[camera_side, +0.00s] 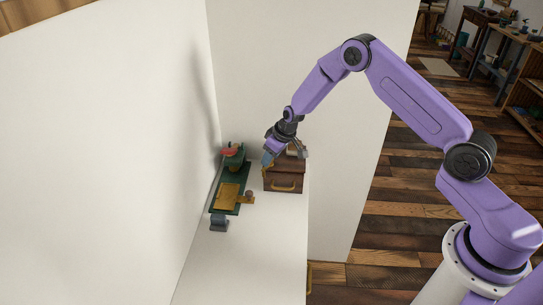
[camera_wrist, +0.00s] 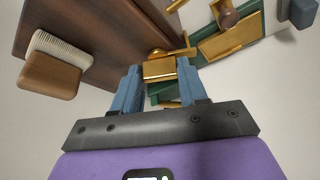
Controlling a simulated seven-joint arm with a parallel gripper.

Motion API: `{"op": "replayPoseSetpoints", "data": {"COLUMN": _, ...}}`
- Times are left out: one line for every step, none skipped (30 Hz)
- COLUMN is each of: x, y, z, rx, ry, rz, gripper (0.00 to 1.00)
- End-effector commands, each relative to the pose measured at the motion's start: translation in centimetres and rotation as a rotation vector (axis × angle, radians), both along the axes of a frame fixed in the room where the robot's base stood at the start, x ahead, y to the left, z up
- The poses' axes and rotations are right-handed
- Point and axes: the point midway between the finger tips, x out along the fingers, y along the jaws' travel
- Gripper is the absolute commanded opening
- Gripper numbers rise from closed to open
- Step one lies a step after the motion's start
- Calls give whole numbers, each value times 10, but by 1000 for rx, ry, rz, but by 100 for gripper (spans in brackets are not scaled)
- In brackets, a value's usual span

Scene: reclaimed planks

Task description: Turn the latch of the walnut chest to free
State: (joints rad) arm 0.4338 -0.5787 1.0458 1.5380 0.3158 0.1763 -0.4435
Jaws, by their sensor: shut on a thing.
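The walnut chest (camera_side: 285,182) stands near the back of the white surface, with a brass handle on its front. Its dark brown top fills the upper left of the wrist view (camera_wrist: 85,25). A brass latch (camera_wrist: 165,68) shows at the chest's edge, with a short bar pointing right. My gripper (camera_wrist: 160,72) has its blue fingers on either side of the latch's brass block and is shut on it. In the side view my gripper (camera_side: 267,160) is at the chest's left upper edge, where the latch is mostly hidden.
A brush with pale bristles (camera_wrist: 52,65) lies on the chest top. Left of the chest is a green board (camera_side: 217,208) with a brass plate (camera_side: 228,196) and a knob (camera_side: 249,195). A grey-blue block (camera_side: 219,223) sits in front. The surface's front is clear; walls stand left and behind.

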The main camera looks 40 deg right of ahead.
Motion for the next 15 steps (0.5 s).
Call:
{"op": "replayPoseSetpoints", "data": {"x": -1, "y": 1, "z": 0, "rx": 0, "ry": 2, "rz": -17, "gripper": 12}}
{"op": "replayPoseSetpoints", "data": {"x": -1, "y": 1, "z": 0, "rx": -1, "ry": 3, "rz": -29, "gripper": 12}}
{"op": "replayPoseSetpoints", "data": {"x": -1, "y": 1, "z": 0, "rx": 0, "ry": 3, "rz": -45, "gripper": 12}}
{"op": "replayPoseSetpoints", "data": {"x": -1, "y": 1, "z": 0, "rx": -1, "ry": 3, "rz": -55, "gripper": 12}}
{"op": "replayPoseSetpoints", "data": {"x": -1, "y": 1, "z": 0, "rx": -1, "ry": 3, "rz": -67, "gripper": 12}}
{"op": "replayPoseSetpoints", "data": {"x": -1, "y": 2, "z": 0, "rx": -1, "ry": 3, "rz": -81, "gripper": 12}}
{"op": "replayPoseSetpoints", "data": {"x": -1, "y": 2, "z": 0, "rx": 0, "ry": 4, "rz": -94, "gripper": 12}}
{"op": "replayPoseSetpoints", "data": {"x": -1, "y": 1, "z": 0, "rx": -1, "ry": 4, "rz": -105, "gripper": 12}}
{"op": "replayPoseSetpoints", "data": {"x": -1, "y": 2, "z": 0, "rx": -1, "ry": 3, "rz": -119, "gripper": 12}}
{"op": "replayPoseSetpoints", "data": {"x": -1, "y": 2, "z": 0, "rx": -1, "ry": 2, "rz": -130, "gripper": 12}}
{"op": "replayPoseSetpoints", "data": {"x": -1, "y": 2, "z": 0, "rx": -1, "ry": 2, "rz": -140, "gripper": 12}}
{"op": "replayPoseSetpoints", "data": {"x": -1, "y": 2, "z": 0, "rx": -1, "ry": 3, "rz": -155, "gripper": 12}}
{"op": "replayPoseSetpoints", "data": {"x": -1, "y": 2, "z": 0, "rx": -2, "ry": 4, "rz": -166, "gripper": 12}}
{"op": "replayPoseSetpoints", "data": {"x": -1, "y": 2, "z": 0, "rx": -1, "ry": 4, "rz": -178, "gripper": 12}}
{"op": "replayPoseSetpoints", "data": {"x": -1, "y": 2, "z": 0, "rx": -2, "ry": 4, "rz": -192, "gripper": 12}}
